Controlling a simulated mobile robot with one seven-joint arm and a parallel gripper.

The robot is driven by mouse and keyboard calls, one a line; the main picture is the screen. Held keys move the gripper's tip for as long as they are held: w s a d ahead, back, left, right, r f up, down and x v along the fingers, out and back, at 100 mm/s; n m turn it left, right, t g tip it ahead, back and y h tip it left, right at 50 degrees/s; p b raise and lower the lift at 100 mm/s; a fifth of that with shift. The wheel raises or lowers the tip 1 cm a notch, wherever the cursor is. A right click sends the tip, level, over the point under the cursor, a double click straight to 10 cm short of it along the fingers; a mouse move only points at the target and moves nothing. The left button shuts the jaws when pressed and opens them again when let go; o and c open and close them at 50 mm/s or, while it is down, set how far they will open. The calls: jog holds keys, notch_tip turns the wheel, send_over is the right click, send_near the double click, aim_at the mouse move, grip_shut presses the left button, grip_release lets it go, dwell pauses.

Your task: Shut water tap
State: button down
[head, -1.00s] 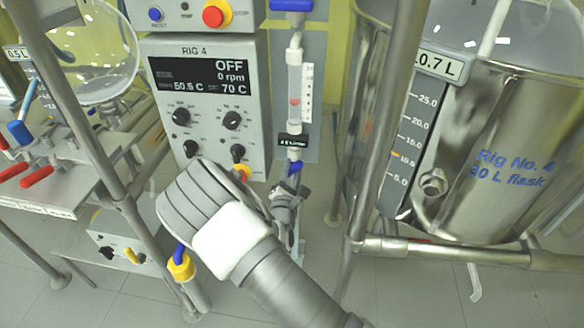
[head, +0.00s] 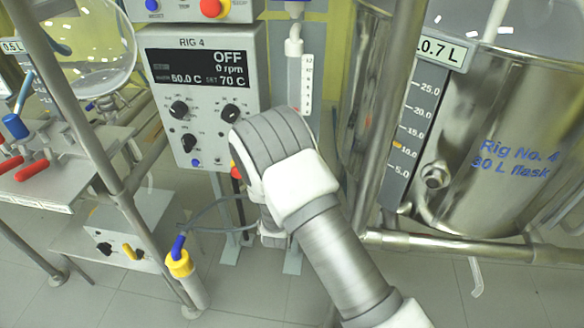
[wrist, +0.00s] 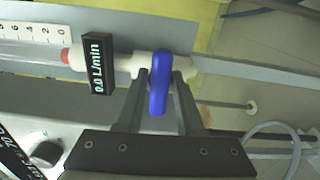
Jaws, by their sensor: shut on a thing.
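The water tap's blue handle (wrist: 158,92) shows in the wrist view, between the two fingers of my gripper (wrist: 160,76), which is shut on it. The handle lies crosswise to the white pipe fitting (wrist: 120,66). A black flow display (wrist: 96,64) beside it reads 0.0 L/min. In the head view, my arm hides the tap and the fingers. The flow meter tube (head: 294,78) shows above my arm.
The Rig 4 control box (head: 205,100) stands left of my arm and reads OFF, 0 rpm. The large steel vessel (head: 495,150) and its frame stand close on the right. A yellow-capped white cylinder (head: 185,272) stands low at the left.

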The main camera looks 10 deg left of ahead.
jog(key=shift+a+m, duration=0.1)
jog(key=shift+m, duration=0.3)
jog(key=c, duration=0.7)
grip_release()
jog(key=s+p, duration=0.1)
jog(key=s, duration=0.4)
jog(key=s+p, duration=0.1)
jog(key=s, duration=0.5)
jog(key=s+d, duration=0.1)
jog(key=s, duration=0.5)
jog(key=shift+s+p, duration=0.25)
jog(key=shift+p, duration=0.15)
